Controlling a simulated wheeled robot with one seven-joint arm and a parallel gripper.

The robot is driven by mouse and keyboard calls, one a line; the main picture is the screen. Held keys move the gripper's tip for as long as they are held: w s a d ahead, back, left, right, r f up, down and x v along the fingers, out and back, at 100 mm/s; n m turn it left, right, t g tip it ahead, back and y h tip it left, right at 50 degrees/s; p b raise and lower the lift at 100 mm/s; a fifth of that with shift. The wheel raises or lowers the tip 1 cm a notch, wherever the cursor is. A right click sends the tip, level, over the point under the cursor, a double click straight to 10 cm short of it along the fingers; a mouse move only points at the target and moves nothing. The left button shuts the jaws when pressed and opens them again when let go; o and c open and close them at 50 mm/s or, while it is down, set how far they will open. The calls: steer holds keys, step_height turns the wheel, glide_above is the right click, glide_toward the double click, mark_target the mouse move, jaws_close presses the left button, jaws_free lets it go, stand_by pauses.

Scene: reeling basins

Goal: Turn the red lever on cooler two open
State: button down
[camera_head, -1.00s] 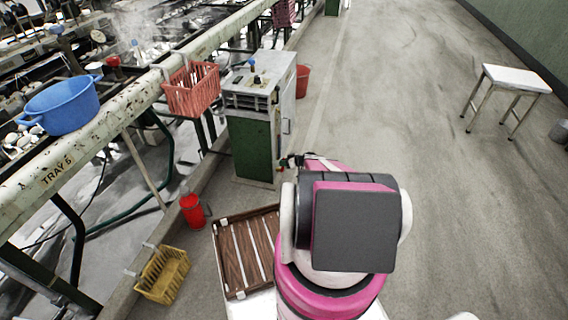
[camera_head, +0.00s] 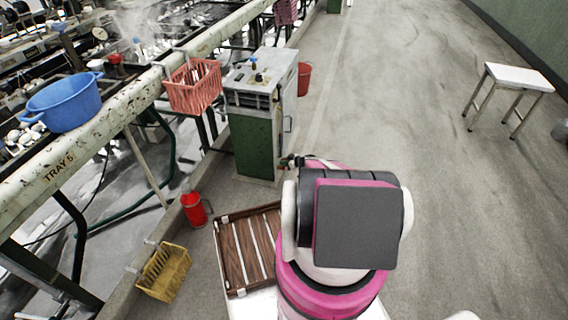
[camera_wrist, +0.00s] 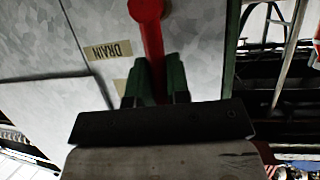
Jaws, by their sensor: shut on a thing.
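In the wrist view a red lever (camera_wrist: 152,35) with a rounded upper end runs down between the green fingers of my gripper (camera_wrist: 154,80). The fingers are shut on its shaft. The lever lies in front of a grey metal panel (camera_wrist: 200,45). A tan label reading DRAIN (camera_wrist: 108,50), upside down in this view, is to its left. In the head view my gripper (camera_head: 291,161) shows only in part, close to the lower right of a grey and green cabinet (camera_head: 255,140). The lever is not visible there, and I see no number that marks the cooler.
A red basket (camera_head: 193,88) hangs on the rail left of the cabinet. A blue tub (camera_head: 65,102) sits farther left. A red canister (camera_head: 195,208), a yellow basket (camera_head: 165,272) and a slatted wooden tray (camera_head: 250,250) are nearby. The floor to the right is clear up to a white stool (camera_head: 518,78).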

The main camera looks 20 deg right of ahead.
steer(key=c, duration=1.1)
jaws_free()
steer(key=v, duration=1)
steer(key=shift+s+d, duration=0.25)
steer(key=shift+d, duration=0.05)
steer(key=shift+r, duration=0.1)
